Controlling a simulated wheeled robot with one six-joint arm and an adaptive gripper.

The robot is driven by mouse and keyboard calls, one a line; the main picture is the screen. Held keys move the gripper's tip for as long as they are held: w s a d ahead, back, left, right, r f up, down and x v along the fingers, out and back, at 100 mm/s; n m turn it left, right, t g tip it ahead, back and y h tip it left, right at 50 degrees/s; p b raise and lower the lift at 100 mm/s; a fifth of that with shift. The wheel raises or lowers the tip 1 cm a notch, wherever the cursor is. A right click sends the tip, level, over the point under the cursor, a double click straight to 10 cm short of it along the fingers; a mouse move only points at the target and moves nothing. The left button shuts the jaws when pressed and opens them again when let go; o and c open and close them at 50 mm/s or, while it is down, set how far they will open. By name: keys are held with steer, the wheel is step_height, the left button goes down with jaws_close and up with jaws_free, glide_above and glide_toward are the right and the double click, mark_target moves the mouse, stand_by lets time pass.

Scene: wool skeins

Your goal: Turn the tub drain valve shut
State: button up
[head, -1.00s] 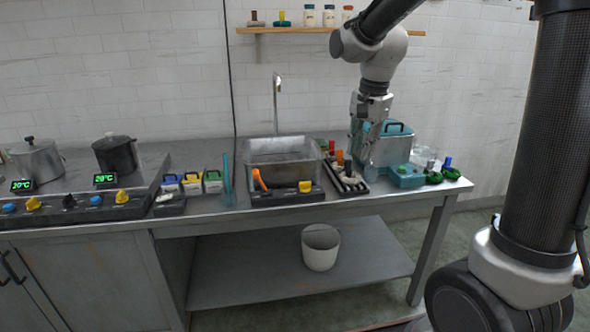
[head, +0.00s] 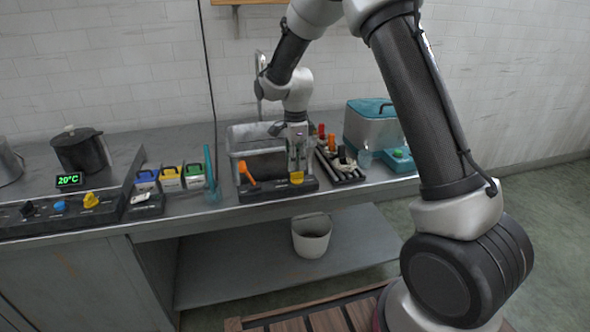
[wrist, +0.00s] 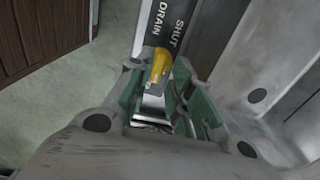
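The yellow drain valve handle (head: 297,178) sits on the dark panel (head: 262,195) along the front of the metal tub (head: 240,133). In the wrist view the yellow handle (wrist: 160,67) shows just beyond the fingertips, with the words DRAIN and SHUT printed side by side on the panel (wrist: 176,20). My gripper (head: 297,166) points down over the handle. In the wrist view my gripper (wrist: 160,85) is open, with one green-padded finger on each side of the handle's line. I cannot tell whether either pad touches it.
An orange lever (head: 247,173) stands on the same panel to the left. A rack with red, orange and black-topped items (head: 340,165) is close on the right, beside a teal-lidded box (head: 371,125). A white bucket (head: 311,238) stands on the lower shelf.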

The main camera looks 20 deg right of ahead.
mark_target(297, 176)
steer(key=shift+f, duration=1.55)
jaws_close()
